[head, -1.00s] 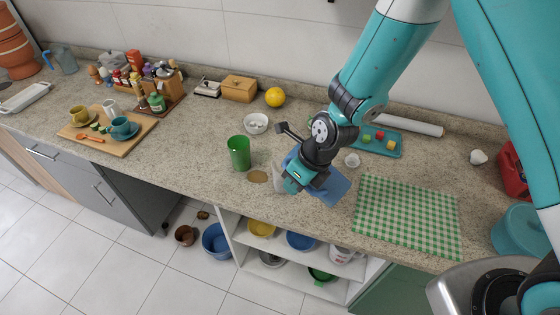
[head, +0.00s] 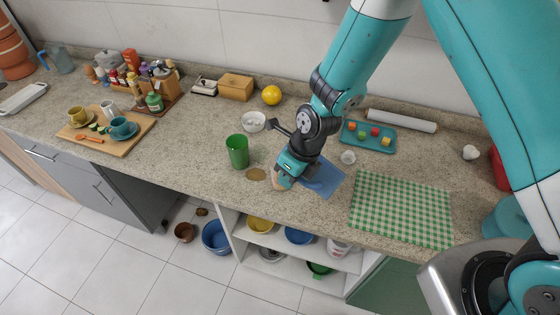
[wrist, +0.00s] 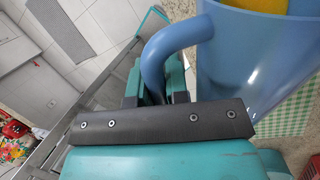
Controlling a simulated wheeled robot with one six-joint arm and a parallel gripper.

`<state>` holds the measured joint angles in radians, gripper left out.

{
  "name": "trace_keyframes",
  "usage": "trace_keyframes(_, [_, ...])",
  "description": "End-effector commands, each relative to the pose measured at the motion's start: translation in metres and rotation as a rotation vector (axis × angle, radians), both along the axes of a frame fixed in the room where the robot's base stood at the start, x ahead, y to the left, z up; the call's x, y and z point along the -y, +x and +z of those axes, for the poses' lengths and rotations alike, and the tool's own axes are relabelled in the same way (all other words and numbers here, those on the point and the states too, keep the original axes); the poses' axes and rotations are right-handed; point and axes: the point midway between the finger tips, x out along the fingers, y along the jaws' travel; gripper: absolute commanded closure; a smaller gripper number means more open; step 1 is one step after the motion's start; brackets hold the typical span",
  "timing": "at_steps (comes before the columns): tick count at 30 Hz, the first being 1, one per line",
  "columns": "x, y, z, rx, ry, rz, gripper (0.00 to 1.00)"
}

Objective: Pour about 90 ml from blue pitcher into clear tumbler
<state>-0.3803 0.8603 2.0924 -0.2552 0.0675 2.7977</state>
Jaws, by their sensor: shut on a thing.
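My gripper (head: 284,178) is shut on the handle of the blue pitcher (head: 325,177). In the wrist view, the pitcher (wrist: 245,55) stands out to the right of the jaws, with yellow showing inside its mouth. In the head view its blue body shows to the right of my gripper and seems tilted, with its mouth side hidden behind the gripper. A pale beige shape that seems to be the clear tumbler (head: 276,184) shows just below and left of my gripper, partly hidden. I cannot tell its fill level.
A green cup (head: 237,151) and a brown round patch (head: 255,174) are to the left. A white bowl (head: 253,121) stands behind. A teal tray (head: 350,137) and a small white cup (head: 348,157) are to the right, with a green checked cloth (head: 402,210). The counter's front edge is close.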

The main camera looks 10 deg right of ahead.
Motion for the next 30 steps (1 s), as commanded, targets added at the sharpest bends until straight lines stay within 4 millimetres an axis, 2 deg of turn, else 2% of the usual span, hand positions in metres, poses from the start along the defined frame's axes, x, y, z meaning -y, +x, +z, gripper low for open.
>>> trace_keyframes(30, [0.0061, -0.0025, 0.0033, -0.017, -0.033, -0.012, 1.0])
